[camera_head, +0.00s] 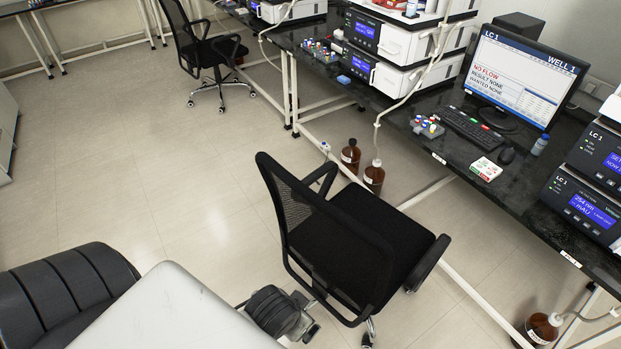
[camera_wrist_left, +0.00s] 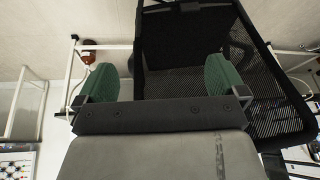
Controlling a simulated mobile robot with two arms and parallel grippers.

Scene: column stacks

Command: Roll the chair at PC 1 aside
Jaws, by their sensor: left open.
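The black office chair (camera_head: 345,240) stands in front of the bench with the monitor reading LC 1. Its mesh back faces me and its seat points toward the bench. My left gripper (camera_head: 308,318) is low beside the lower part of the chair's back in the head view, partly hidden by its own wrist. In the left wrist view the gripper (camera_wrist_left: 158,72) is open, its two green-padded fingers wide apart. The chair's mesh back (camera_wrist_left: 260,80) fills the space ahead and to the right. I cannot tell whether the fingers touch it. My right gripper is not in view.
The dark bench (camera_head: 450,150) runs along the right, with a monitor (camera_head: 525,75) and keyboard (camera_head: 470,128). Brown bottles (camera_head: 374,178) stand on the floor under its edge. Another chair (camera_head: 210,55) stands farther back. The floor (camera_head: 130,170) left of the near chair is clear.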

